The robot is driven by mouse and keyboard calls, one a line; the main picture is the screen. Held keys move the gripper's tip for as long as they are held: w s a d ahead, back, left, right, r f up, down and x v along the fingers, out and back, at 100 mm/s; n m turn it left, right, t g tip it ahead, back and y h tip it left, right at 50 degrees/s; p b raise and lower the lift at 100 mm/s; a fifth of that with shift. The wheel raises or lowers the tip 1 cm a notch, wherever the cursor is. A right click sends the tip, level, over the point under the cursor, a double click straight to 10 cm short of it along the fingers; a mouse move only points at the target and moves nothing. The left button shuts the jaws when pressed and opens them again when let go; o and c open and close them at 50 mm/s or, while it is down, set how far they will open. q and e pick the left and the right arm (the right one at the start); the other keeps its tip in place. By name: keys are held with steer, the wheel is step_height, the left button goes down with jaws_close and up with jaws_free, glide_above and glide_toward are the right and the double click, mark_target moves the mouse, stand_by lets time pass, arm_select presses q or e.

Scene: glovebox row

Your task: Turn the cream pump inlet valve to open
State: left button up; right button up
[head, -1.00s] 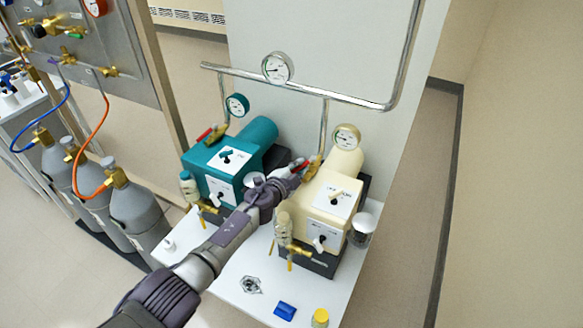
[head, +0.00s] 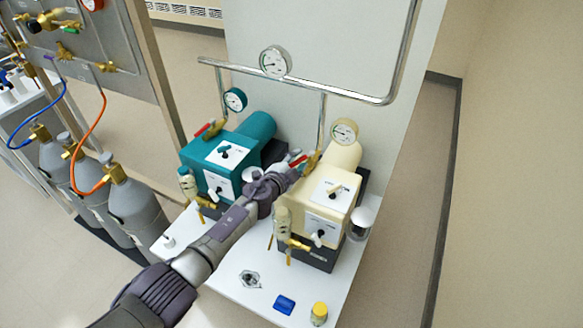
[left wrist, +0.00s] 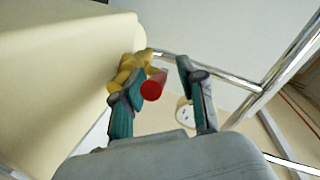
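The cream pump (head: 325,187) stands on the white bench, right of the teal pump. Its inlet valve is a brass body (head: 312,160) with a red lever (head: 298,161), at the foot of the pipe behind the pump's left side. My left gripper (head: 292,166) reaches between the pumps to this valve. In the left wrist view, the brass valve (left wrist: 128,72) lies beside the left finger. The red lever end (left wrist: 152,90) shows between the two spread fingers of the gripper (left wrist: 161,75). I cannot tell whether either finger touches it. My right gripper is out of view.
The teal pump (head: 222,157), with its own red-levered valve (head: 210,129), stands close left of my arm. A steel pipe (head: 330,91) with gauges runs behind. A blue item (head: 284,304) and a yellow-capped jar (head: 319,313) are on the bench front. Gas cylinders (head: 135,205) stand left.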

arm_select(q)
steer(key=shift+a+r, duration=0.3)
steer(key=shift+r, duration=0.1)
steer(key=shift+s+a+r, duration=0.1)
steer(key=shift+s, duration=0.15)
steer(key=shift+s+a+f, duration=0.25)
steer(key=shift+s+a, duration=0.05)
steer(key=shift+s, duration=0.35)
steer(key=shift+v, duration=2.8)
steer(key=shift+d+f, duration=0.1)
steer(key=shift+f, duration=0.05)
